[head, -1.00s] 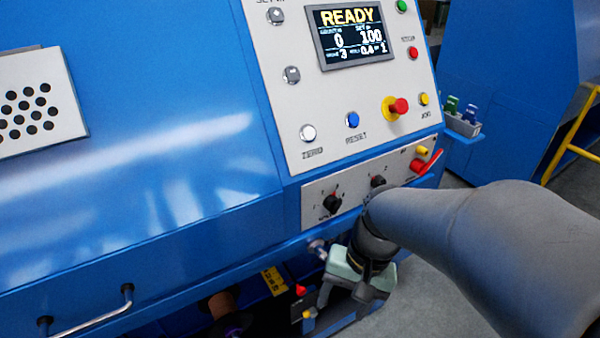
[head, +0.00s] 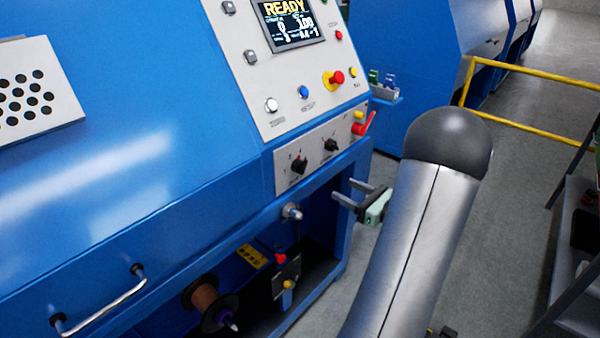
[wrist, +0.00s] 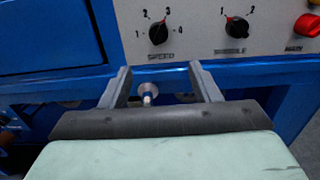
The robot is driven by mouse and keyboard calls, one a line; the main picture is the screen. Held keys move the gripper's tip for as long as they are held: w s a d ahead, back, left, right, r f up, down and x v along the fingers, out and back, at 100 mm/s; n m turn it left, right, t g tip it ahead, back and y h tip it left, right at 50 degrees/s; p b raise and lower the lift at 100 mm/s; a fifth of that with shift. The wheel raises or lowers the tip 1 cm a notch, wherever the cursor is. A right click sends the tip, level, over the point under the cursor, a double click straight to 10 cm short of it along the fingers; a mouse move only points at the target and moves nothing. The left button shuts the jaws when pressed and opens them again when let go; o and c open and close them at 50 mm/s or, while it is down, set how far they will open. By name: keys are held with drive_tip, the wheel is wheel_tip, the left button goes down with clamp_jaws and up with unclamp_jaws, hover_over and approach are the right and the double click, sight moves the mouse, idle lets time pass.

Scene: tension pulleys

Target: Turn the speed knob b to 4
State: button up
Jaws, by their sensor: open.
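The speed knob (head: 299,165) is a black knob with a red pointer on the light lower panel of the blue machine. In the wrist view the speed knob (wrist: 158,33) sits above the gap between my fingers, its red pointer up and slightly right, near the 3. The 4 is at its right. I cannot see a letter b. My gripper (head: 344,189) is open and empty, right of the knob and apart from the panel. In the wrist view my gripper (wrist: 158,72) shows both fingers spread below the panel.
A second black knob (wrist: 236,28) is right of the speed knob, with a red main switch (wrist: 307,25) further right. A silver fitting (head: 291,211) juts from the beam below the panel. A red lever (head: 364,124) sticks out at the panel's right end. Yellow railing (head: 525,130) stands behind.

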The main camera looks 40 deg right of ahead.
sight(300, 165)
drive_tip(key=w+a+p, duration=0.1)
drive_tip(key=w+a, duration=0.2)
drive_tip(key=w, duration=1.1)
drive_tip(key=shift+w, duration=0.25)
drive_tip(key=shift+p, duration=0.3)
drive_tip(key=c, duration=1)
